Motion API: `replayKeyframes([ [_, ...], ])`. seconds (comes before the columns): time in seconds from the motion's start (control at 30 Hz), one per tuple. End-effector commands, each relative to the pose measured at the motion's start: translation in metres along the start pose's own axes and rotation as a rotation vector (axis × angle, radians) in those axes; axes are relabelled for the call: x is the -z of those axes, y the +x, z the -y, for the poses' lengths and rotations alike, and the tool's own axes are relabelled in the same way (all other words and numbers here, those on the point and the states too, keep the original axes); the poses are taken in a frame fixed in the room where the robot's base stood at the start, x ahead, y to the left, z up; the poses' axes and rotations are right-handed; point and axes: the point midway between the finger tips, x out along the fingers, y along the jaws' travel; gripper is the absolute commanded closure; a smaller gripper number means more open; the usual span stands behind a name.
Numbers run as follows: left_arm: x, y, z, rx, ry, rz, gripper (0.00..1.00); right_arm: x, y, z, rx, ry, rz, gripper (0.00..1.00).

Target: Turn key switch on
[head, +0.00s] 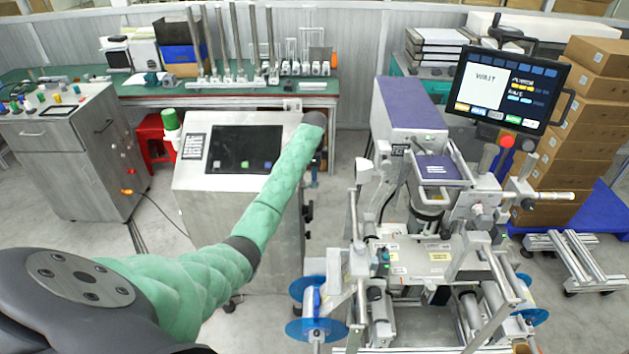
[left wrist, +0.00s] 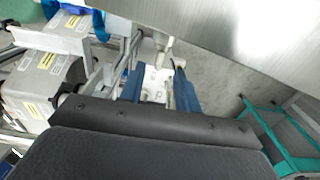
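I cannot make out the key switch for certain in either view. A steel cabinet (head: 240,215) with a dark touch panel (head: 243,150) stands in the middle of the head view, and a steel panel face fills the top right of the left wrist view. My left arm reaches over the cabinet's right edge. My left gripper (head: 309,203) hangs beside the cabinet's right side, mostly small and dark there. In the left wrist view, its two blue fingers (left wrist: 158,75) stand apart. A small pale fitting (left wrist: 160,48) shows just beyond the fingertips. My right gripper is out of view.
The reel machine (head: 420,260) with blue discs (head: 315,328) stands close on the right, leaving a narrow gap beside the cabinet. Its monitor (head: 505,90) is at the upper right. A green bench (head: 160,92) is behind; cartons (head: 590,100) are stacked at far right.

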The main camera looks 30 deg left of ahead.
Motion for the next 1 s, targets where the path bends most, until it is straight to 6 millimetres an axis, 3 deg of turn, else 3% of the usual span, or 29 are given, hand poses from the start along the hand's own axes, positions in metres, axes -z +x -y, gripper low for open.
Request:
replayKeyframes([
  [0.1, 0.0, 0.015, -0.001, -0.003, 0.0, -0.001, 0.67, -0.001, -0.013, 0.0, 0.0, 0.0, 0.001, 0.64],
  [0.4, 0.0, 0.049, -0.001, -0.001, -0.001, 0.0, 0.67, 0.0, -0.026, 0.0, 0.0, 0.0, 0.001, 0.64],
  [0.77, 0.0, 0.055, 0.0, 0.001, -0.001, 0.0, 0.67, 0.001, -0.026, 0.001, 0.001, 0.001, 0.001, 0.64],
  [0.93, 0.0, 0.054, 0.0, 0.001, -0.001, 0.0, 1.0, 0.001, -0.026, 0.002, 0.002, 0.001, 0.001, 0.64],
  [1.0, 0.0, 0.054, 0.0, 0.001, -0.001, 0.0, 1.0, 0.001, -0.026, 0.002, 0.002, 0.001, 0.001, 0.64],
])
